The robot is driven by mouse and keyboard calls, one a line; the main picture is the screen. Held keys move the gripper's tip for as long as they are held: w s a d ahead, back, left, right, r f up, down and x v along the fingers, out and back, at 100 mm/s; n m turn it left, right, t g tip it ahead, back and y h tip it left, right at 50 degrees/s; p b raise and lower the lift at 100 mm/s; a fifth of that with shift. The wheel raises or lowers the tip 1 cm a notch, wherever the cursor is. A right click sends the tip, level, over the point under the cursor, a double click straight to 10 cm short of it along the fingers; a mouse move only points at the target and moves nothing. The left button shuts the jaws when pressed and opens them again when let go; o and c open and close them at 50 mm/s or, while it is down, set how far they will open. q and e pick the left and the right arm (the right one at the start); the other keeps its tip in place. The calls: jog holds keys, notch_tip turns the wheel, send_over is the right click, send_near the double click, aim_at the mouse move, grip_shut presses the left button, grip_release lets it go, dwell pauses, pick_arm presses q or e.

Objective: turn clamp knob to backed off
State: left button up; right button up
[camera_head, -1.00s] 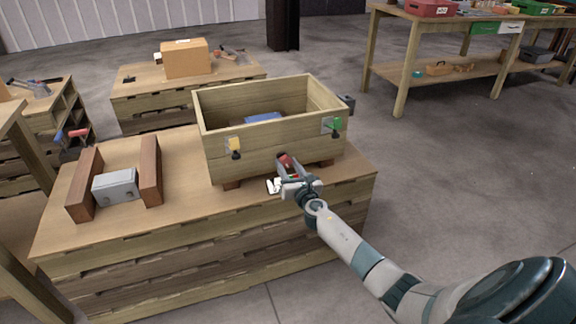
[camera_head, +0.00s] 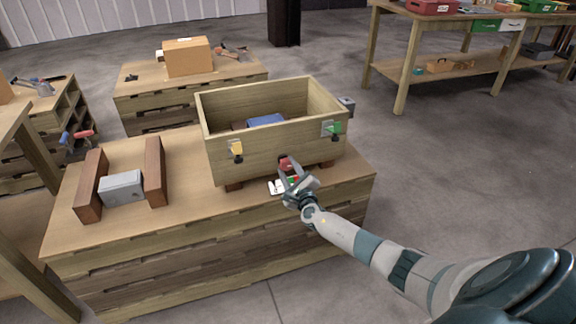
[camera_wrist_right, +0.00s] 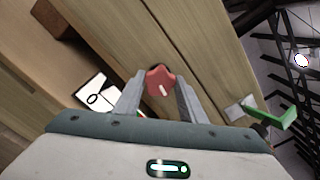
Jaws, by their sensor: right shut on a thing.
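The red clamp knob (camera_head: 285,163) sits low on the front wall of the wooden box (camera_head: 228,171). My right gripper (camera_head: 288,171) is shut on it, with a finger on each side. In the right wrist view the red knob (camera_wrist_right: 160,82) shows between the fingertips of my right gripper (camera_wrist_right: 160,92), and a short white mark on its face is slanted. A white card with a round black mark (camera_wrist_right: 97,96) lies left of the fingers, partly hidden. My left gripper is out of view.
A yellow tab (camera_head: 236,148) and a green tab (camera_head: 332,129) are on the box front, either side of the knob. A blue thing (camera_head: 266,120) lies in the box. A grey metal block (camera_head: 122,187) stands between two brown wooden blocks on the left of the bench.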

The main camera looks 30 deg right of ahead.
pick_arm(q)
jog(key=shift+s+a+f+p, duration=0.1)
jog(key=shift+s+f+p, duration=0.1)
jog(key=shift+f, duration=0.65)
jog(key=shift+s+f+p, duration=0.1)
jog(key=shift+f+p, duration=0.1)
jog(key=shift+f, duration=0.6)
pick_arm(e)
jog(key=shift+n, duration=1.2)
jog(key=o, duration=1.1)
jog(key=shift+f, duration=0.1)
jog(key=shift+c, duration=0.2)
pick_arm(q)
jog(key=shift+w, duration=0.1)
pick_arm(e)
jog(key=shift+s, duration=0.1)
jog(key=shift+s+a, duration=0.15)
jog(key=shift+s, duration=0.3)
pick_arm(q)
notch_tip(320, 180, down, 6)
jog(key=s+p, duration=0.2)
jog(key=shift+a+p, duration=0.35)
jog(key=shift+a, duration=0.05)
pick_arm(e)
jog(key=v, duration=1.6)
